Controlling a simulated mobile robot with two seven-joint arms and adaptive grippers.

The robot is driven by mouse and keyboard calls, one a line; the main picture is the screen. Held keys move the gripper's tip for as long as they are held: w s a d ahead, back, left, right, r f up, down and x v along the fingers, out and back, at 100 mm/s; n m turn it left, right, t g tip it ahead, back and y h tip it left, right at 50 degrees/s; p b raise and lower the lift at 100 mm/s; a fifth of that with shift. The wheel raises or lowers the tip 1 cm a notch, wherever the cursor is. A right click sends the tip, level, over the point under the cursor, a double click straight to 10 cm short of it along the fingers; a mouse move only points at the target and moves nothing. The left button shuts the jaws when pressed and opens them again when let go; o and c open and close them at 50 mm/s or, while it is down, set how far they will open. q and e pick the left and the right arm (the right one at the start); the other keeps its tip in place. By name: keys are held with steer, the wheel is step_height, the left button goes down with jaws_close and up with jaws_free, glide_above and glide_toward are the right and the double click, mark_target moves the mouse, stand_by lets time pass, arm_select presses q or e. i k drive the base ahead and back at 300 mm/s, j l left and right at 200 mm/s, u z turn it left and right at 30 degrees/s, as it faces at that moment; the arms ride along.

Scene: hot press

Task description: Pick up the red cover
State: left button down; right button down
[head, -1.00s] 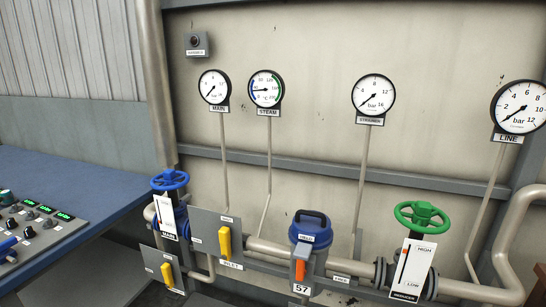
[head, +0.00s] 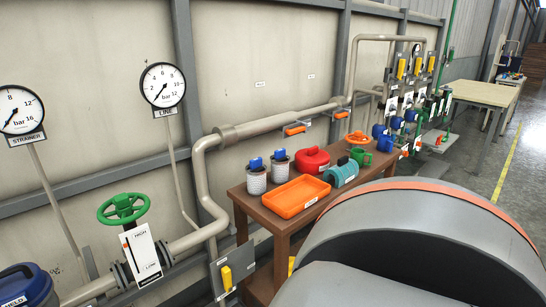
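A red, rounded piece with a dark handle-like part, which looks like the red cover (head: 311,160), sits on a brown wooden table (head: 237,193) in the head view. It stands behind an orange tray (head: 295,196) and to the left of a teal rounded piece (head: 341,173). Its far side and underside are hidden. Neither of my grippers is in view, so nothing is seen touching the cover.
Two ribbed grey cylinders with blue tops (head: 256,178) stand at the table's left. A green cup (head: 361,156) and blue pieces (head: 385,144) are at the right. A pipe (head: 275,124) runs behind. A pale bench (head: 485,94) stands farther back.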

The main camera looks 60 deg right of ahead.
mark_target(313, 162)
steer(key=z, duration=2.3)
steer(key=i+l+u, duration=0.1)
steer(key=u, duration=0.4)
steer(key=l+u, duration=0.45)
steer(key=i+l+u, duration=0.2)
steer(key=l, duration=0.2)
steer(key=l+u, duration=0.2)
steer(key=l, duration=0.25)
steer(key=k+l+u, duration=0.2)
steer(key=l, duration=0.75)
steer(key=l+u, duration=0.1)
steer(key=l, duration=1.85)
